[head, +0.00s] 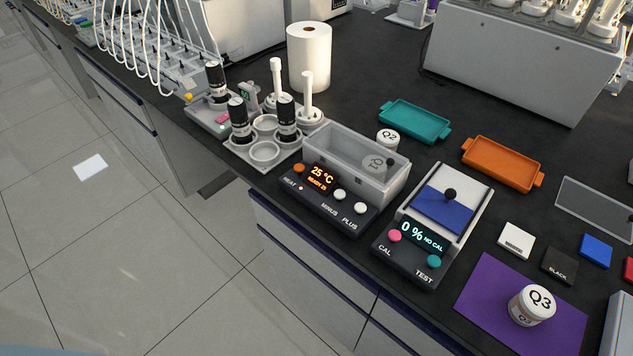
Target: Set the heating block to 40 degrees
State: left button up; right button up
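The heating block (373,190) stands near the front edge of the bench, a dark control panel with a grey, see-through-walled box behind it. Its display (320,178) reads 25 °C and a smaller line that looks like "READY 25". An orange button (299,168) sits above the label HEAT. Two white buttons sit to the right, the MINUS button (340,195) and the PLUS button (361,208). A jar with a Q label (374,163) shows inside the box. Neither of my grippers is in the head view.
Right of the block stands a device with CAL and TEST buttons (420,238), showing 0 % NO CAL. Behind are jar Q2 (388,138), a teal tray (415,121) and an orange tray (503,163). Jar Q3 (532,305) stands on a purple mat (480,290).

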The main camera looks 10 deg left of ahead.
pick_arm(q)
grip_shut()
dwell(0.3)
dwell(1.2)
